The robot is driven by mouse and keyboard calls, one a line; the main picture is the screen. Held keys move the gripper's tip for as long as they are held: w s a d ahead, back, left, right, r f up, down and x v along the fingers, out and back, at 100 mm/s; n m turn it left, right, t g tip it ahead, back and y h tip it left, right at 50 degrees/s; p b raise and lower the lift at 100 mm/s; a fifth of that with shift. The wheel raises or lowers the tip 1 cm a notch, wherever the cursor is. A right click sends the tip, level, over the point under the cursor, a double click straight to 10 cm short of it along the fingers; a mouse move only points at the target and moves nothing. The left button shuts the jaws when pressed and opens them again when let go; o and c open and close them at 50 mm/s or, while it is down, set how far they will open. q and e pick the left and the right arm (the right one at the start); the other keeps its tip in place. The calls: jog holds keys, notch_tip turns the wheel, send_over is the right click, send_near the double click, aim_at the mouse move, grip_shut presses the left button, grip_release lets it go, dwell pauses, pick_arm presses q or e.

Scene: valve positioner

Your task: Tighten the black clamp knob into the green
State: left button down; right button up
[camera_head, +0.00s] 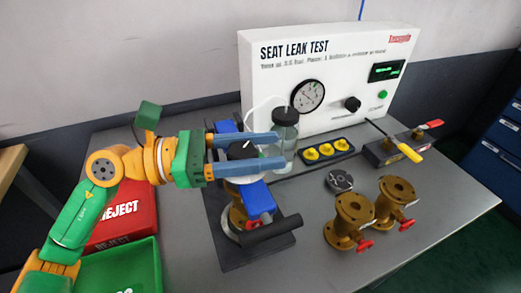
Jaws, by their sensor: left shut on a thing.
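The black clamp knob (241,149) sits on top of the clamp on the test fixture (262,253). My left gripper (279,150) reaches in from the left and is shut on the knob, one finger on its far side and one on its near side. The fingertips extend past the knob to the jar. The fingers hide part of the knob. No green band or mark on the clamp can be made out. A brass valve body (237,214) stands in the fixture below blue clamp parts (257,197). My right gripper is not in view.
A clear jar with a black lid (285,130) stands close by the fingertips. The white test panel (330,75) has a gauge (308,95) and a green display (386,71). Brass valves (355,212) stand at right. Red (128,222) and green bins (128,268) lie at left.

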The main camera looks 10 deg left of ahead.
pick_arm(q)
jog(key=shift+s+m+g+h, duration=0.1)
jog(key=shift+m+g+h, duration=0.2)
jog(key=shift+m+g, duration=0.3)
jog(key=shift+c, duration=2)
grip_release()
jog(key=shift+d, duration=0.15)
jog(key=shift+o, duration=0.6)
jog(key=shift+d, duration=0.2)
jog(key=shift+a, duration=0.1)
